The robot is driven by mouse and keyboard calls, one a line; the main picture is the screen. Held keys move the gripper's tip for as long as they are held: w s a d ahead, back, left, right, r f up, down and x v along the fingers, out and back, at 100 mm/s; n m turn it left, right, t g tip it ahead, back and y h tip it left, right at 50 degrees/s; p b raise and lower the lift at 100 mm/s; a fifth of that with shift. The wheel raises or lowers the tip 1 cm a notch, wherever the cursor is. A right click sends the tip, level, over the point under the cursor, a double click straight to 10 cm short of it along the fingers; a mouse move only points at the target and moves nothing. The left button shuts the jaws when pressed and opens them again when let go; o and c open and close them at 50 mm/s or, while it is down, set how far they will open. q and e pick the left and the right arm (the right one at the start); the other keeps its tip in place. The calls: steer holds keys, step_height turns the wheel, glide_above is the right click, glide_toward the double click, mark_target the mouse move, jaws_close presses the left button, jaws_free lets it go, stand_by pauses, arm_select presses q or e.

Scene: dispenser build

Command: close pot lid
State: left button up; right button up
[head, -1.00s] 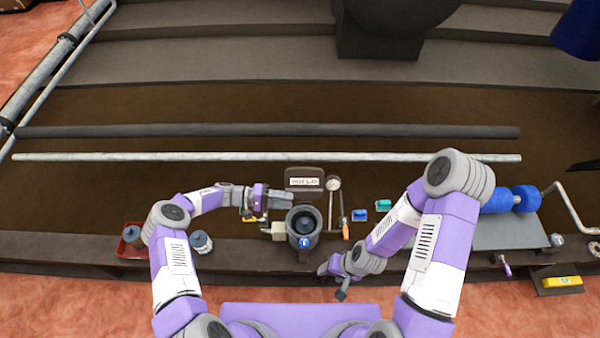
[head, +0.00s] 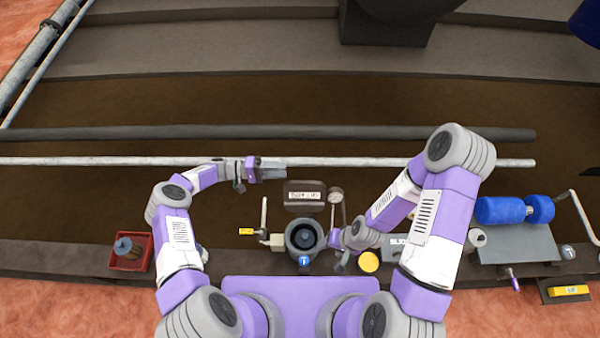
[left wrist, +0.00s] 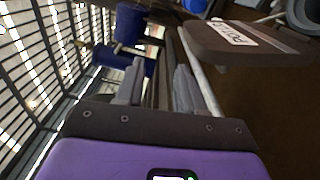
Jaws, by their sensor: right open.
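The grey round pot (head: 290,237) stands open in the middle of the work surface, its dark inside showing. Its dark brown lid (head: 304,189) stands raised behind the pot, with a white label on it. The lid also shows at the upper right of the left wrist view (left wrist: 235,55). My left gripper (head: 286,169) is beyond and to the left of the lid, apart from it. In the left wrist view its two fingers (left wrist: 158,88) are apart with nothing between them. My right gripper (head: 337,255) is open just right of the pot; whether it touches anything is unclear.
A round gauge (head: 336,194) stands close right of the lid. A yellow-tipped lever (head: 246,231) is left of the pot, and a yellow round knob (head: 369,261) is to the right. A red tray (head: 117,263) sits at far left. A long pale pipe (head: 400,161) runs behind.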

mark_target(300, 186)
arm_select(q)
step_height(300, 186, down, 10)
steer(key=b, duration=0.9)
steer(key=d, duration=0.7)
steer(key=shift+s+d+r, duration=0.1)
steer(key=shift+s+d, duration=0.25)
steer(key=shift+s, duration=0.05)
arm_select(e)
step_height(300, 186, down, 10)
steer(key=shift+s, duration=0.4)
arm_select(q)
jaws_close()
